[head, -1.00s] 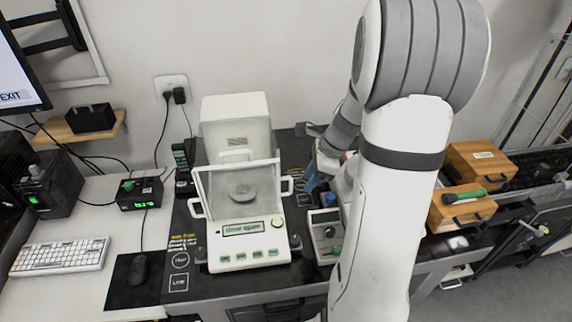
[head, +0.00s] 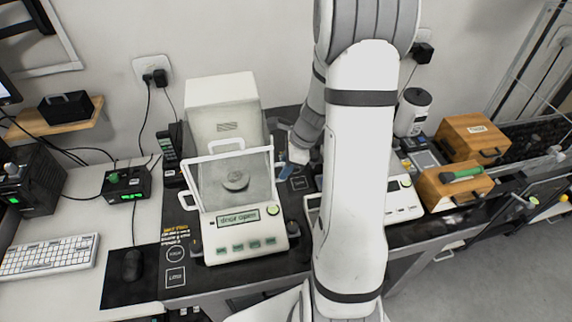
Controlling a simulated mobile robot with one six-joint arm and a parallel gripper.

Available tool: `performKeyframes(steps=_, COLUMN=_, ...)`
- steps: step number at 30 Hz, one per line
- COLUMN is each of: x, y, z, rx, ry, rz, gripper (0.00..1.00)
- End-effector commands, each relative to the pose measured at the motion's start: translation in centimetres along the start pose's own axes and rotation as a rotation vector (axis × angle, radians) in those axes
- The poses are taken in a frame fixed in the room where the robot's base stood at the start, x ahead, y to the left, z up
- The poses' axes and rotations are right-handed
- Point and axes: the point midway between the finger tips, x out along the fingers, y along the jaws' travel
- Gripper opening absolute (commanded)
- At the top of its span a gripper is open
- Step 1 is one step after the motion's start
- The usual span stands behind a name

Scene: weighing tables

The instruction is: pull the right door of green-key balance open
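The green-key balance (head: 240,222) stands on the dark table left of centre. It has a white body, green keys and a lit display that seems to read "door open". Its clear weighing chamber (head: 208,178) has a white frame, and a round pan (head: 235,180) shows inside. A white handle (head: 186,200) sticks out on the left side. The right door is seen edge-on, and its handle is hard to make out. My gripper (head: 284,160), with bluish fingers, is just right of the chamber, near the right door. Its fingers are small and partly hidden, so contact and opening cannot be told.
A second white balance (head: 402,204) stands to the right, partly behind my arm. Wooden boxes (head: 470,137) are further right. A small black device with a green display (head: 128,184), a mouse (head: 132,264) and a keyboard (head: 48,257) are at the left.

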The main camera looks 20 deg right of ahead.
Motion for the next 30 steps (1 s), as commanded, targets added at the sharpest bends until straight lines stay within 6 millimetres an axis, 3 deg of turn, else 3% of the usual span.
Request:
performKeyframes(steps=7, x=0.08, y=0.0, z=-0.03, rx=0.001, ry=0.0, rz=0.0, gripper=0.32)
performKeyframes(steps=19, x=0.03, y=-0.01, z=-0.08, rx=0.001, ry=0.0, rz=-0.001, gripper=0.0)
performKeyframes(steps=30, x=0.0, y=-0.02, z=-0.11, rx=0.003, ry=0.0, rz=-0.001, gripper=0.0)
